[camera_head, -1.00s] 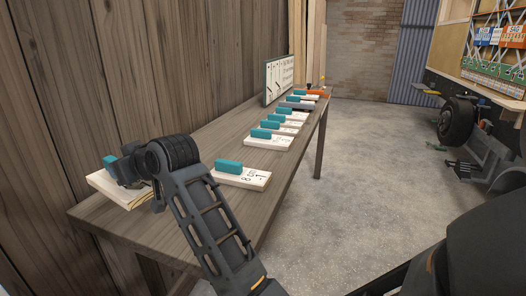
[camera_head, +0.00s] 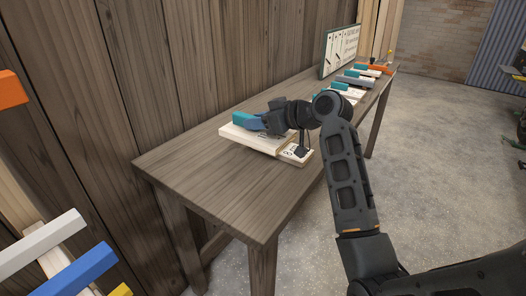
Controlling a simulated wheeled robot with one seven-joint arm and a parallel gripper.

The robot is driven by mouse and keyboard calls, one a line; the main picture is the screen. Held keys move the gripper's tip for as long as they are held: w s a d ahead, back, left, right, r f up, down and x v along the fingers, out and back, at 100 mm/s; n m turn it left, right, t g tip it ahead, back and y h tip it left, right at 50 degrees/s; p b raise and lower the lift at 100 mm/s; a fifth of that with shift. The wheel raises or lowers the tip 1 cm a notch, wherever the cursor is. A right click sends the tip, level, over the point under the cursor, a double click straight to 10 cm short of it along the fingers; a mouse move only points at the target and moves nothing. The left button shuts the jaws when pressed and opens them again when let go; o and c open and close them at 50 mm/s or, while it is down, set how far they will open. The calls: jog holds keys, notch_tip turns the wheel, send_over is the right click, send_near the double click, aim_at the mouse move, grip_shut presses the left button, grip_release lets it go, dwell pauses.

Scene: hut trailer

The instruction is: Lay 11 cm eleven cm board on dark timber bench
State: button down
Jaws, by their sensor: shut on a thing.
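The dark timber bench (camera_head: 215,185) runs along the plank wall, its near end bare. My gripper (camera_head: 262,122) is shut on the teal grip block (camera_head: 243,119) of a pale board (camera_head: 240,135), over the middle of the bench. The held board looks level and thick; its label does not show, so I cannot read its size. I cannot tell whether the held board touches the bench or that other board.
Several more teal-handled boards lie farther along the bench, one of them (camera_head: 349,90) just past my arm. A sign panel (camera_head: 341,45) stands against the wall there. White (camera_head: 40,243), blue (camera_head: 75,275) and orange bars (camera_head: 12,90) stick out at the left. Concrete floor is open at right.

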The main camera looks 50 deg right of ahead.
jog(key=shift+s+a+f+p, duration=0.25)
jog(key=shift+s+a+f, duration=0.15)
jog(key=shift+a+f, duration=0.9)
jog(key=shift+s+a+f+p, duration=0.2)
jog(key=shift+s+a+f, duration=0.15)
jog(key=shift+a+f, duration=0.95)
jog(key=shift+s+a+f+p, duration=0.35)
jog(key=shift+a+f, duration=0.55)
jog(key=shift+f, duration=0.7)
jog(key=shift+f+b, duration=0.45)
jog(key=shift+b, duration=0.05)
jog(key=shift+f, duration=0.2)
